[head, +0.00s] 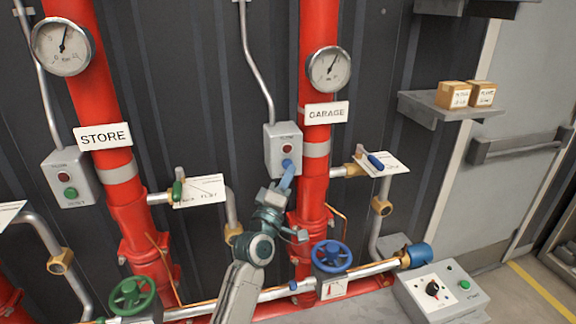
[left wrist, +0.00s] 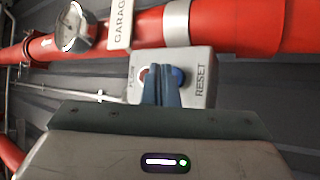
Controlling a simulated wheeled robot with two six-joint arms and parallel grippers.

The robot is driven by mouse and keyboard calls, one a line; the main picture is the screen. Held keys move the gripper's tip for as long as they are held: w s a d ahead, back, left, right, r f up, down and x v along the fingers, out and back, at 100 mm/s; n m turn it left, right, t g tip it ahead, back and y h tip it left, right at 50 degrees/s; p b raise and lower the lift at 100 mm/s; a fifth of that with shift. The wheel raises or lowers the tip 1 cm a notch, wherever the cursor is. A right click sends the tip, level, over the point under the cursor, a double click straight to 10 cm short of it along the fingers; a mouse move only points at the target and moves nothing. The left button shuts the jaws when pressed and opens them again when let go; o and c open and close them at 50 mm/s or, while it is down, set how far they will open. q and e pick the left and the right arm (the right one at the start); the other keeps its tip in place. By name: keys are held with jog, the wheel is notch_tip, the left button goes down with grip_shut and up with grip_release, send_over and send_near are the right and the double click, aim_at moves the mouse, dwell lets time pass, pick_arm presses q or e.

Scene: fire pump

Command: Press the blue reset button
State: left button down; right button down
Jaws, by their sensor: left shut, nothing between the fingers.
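The blue reset button (left wrist: 179,75) sits on a grey control box (head: 283,139) on the GARAGE pipe, beside the word RESET. A red lamp or button (head: 286,149) is above it in the head view. My left gripper (head: 288,170) is shut and empty, its blue fingers pointing at the lower part of the box. In the left wrist view the fingertips (left wrist: 161,72) partly cover the blue button. I cannot tell whether they touch it. My right gripper is out of view.
The red GARAGE pipe (head: 318,200) runs just right of the box. A blue handwheel (head: 332,256) and a blue-handled valve (head: 375,161) stand nearby. The STORE box (head: 69,178) with a green button is at the left. A grey panel with a knob (head: 433,289) is lower right.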

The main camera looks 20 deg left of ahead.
pick_arm(q)
jog(key=s+d, duration=0.1)
jog(key=s, duration=0.1)
jog(key=s+d, duration=0.1)
jog(key=s, duration=0.1)
jog(key=shift+d, duration=0.4)
dwell(0.6)
